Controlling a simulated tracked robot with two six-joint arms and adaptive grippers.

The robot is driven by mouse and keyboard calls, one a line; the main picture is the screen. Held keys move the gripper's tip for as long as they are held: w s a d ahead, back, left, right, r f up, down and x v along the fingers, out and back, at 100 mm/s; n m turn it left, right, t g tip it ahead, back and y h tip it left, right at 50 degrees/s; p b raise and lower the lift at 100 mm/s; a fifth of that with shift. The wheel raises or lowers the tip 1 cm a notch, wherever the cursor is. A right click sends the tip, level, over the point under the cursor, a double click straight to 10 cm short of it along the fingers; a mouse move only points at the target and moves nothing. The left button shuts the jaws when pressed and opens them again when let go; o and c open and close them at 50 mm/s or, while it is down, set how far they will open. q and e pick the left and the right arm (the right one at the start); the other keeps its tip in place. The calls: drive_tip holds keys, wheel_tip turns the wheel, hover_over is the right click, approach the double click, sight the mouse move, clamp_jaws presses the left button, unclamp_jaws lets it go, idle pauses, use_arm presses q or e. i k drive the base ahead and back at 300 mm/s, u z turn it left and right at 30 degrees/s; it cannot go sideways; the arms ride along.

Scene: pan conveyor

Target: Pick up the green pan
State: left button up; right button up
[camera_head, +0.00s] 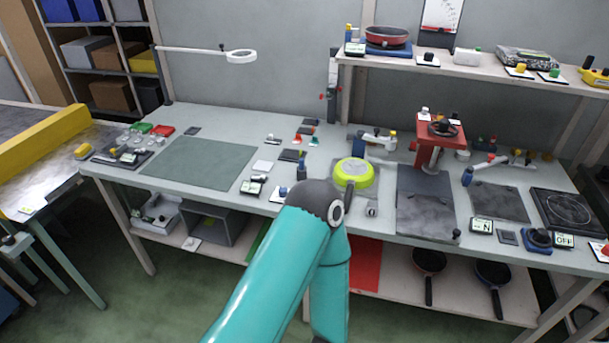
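A lime-green round body with a paler top (354,173) is on the workbench just right of centre, and is the only thing in view that could be the green pan. A teal arm of mine rises from the bottom middle and bends back down in front of the bench. I cannot tell which arm it is. Neither gripper is in view.
The workbench (215,113) holds a green mat, small tools, a red press (437,140) and a hot plate (566,210). A red pan (387,35) is on the upper shelf. Another red pan (429,261) and a blue pan (493,273) are on the lower shelf.

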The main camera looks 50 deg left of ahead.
sight(352, 174)
drive_tip(key=u, duration=0.6)
drive_tip(key=i, duration=1.05)
drive_tip(key=u, duration=0.1)
